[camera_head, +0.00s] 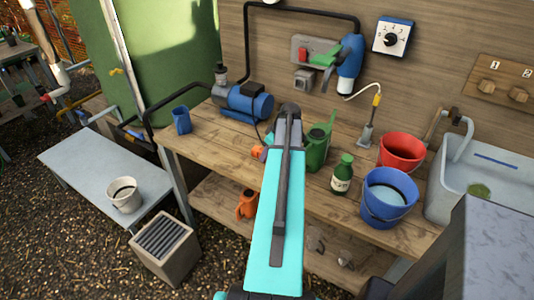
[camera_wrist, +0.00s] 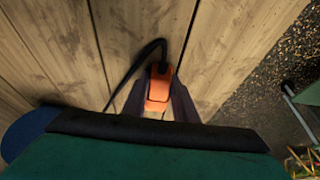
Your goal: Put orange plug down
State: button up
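The orange plug (camera_wrist: 159,88), with a black cable running from its far end, is in the middle of the wrist view. The dark fingers of my gripper (camera_wrist: 160,98) flank it closely on both sides and appear shut on it. Wooden planks lie beneath; I cannot tell whether the plug touches them. In the head view a small orange part of the plug (camera_head: 257,152) shows left of my arm, over the wooden bench (camera_head: 205,143). My arm hides most of the gripper there.
A blue pump (camera_head: 245,102) stands behind, left of my arm. A green watering can (camera_head: 318,148) is close on the right, then a green bottle (camera_head: 342,175), a blue bucket (camera_head: 388,200) and a red bucket (camera_head: 401,152). A blue cup (camera_head: 181,120) stands left; bench space beside it is clear.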

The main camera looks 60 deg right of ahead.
jog(key=o, duration=0.3)
jog(key=shift+o, duration=0.2)
jog(key=shift+r, duration=0.25)
jog(key=b+v, duration=0.2)
jog(key=v, duration=1)
jog(key=shift+w+a+f, duration=0.1)
dwell(0.6)
